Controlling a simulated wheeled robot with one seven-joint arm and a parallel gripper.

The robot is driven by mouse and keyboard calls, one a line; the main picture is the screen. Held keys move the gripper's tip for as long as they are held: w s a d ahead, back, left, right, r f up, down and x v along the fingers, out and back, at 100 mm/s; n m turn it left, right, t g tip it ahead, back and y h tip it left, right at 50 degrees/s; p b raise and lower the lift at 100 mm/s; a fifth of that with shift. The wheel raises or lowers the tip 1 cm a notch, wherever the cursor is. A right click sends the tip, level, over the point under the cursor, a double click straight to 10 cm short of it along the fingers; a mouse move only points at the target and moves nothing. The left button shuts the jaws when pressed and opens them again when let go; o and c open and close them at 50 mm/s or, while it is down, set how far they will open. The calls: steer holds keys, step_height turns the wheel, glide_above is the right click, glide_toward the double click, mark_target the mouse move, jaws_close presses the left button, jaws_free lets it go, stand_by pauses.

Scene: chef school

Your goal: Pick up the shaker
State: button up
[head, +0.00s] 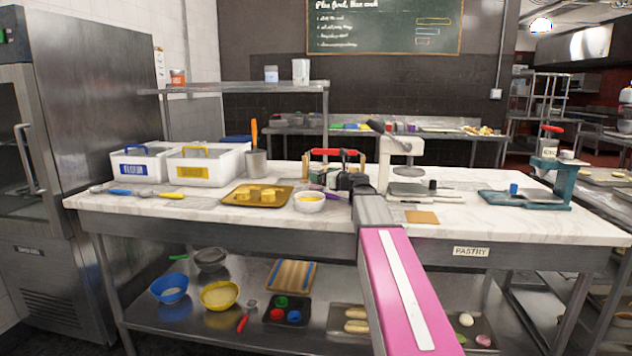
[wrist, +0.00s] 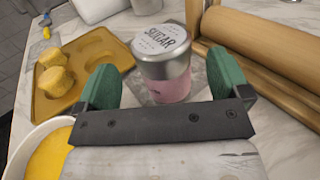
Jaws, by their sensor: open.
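The shaker (wrist: 168,68) is a small pink jar with a silver top and a white lid label reading SUGAR. In the wrist view it stands upright on the counter, just ahead of my gripper (wrist: 165,82). My gripper's two green fingers are apart, one to the left and one to the right of the shaker in the picture. In the head view my gripper (head: 345,181) is over the middle of the marble counter (head: 225,214), and I cannot clearly make out the shaker there.
A gold tray (wrist: 121,56) with pastries is left of the shaker, and a bowl of yellow filling (wrist: 20,158) is nearer at lower left. A wooden rolling pin (wrist: 265,60) lies close on the right. White bins (head: 205,170) stand farther left on the counter.

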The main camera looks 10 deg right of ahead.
mark_target(316, 168)
steer(key=x, duration=0.4)
steer(key=shift+w, duration=0.2)
steer(key=c, duration=1.1)
steer(key=shift+r, duration=0.6)
steer(key=r, duration=0.1)
steer(key=a+r, duration=0.1)
steer(key=r, duration=0.1)
steer(key=shift+s+a+r, duration=0.15)
steer(key=shift+s+r, duration=0.15)
steer(key=shift+s, duration=0.1)
steer(key=s+a+r, duration=0.3)
steer(key=a+r, duration=0.3)
steer(key=a, duration=0.3)
steer(key=s+a+f+n+g+h, duration=0.1)
steer(key=a+n+g, duration=0.6)
steer(key=n, duration=0.2)
steer(key=s+a+n+g+h, duration=0.1)
steer(key=a+n+g, duration=0.6)
steer(key=a+n, duration=0.1)
steer(key=shift+s+a+f+n+h, duration=0.25)
steer(key=shift+a+f+n+h, duration=0.05)
steer(key=shift+f+n+h, duration=0.1)
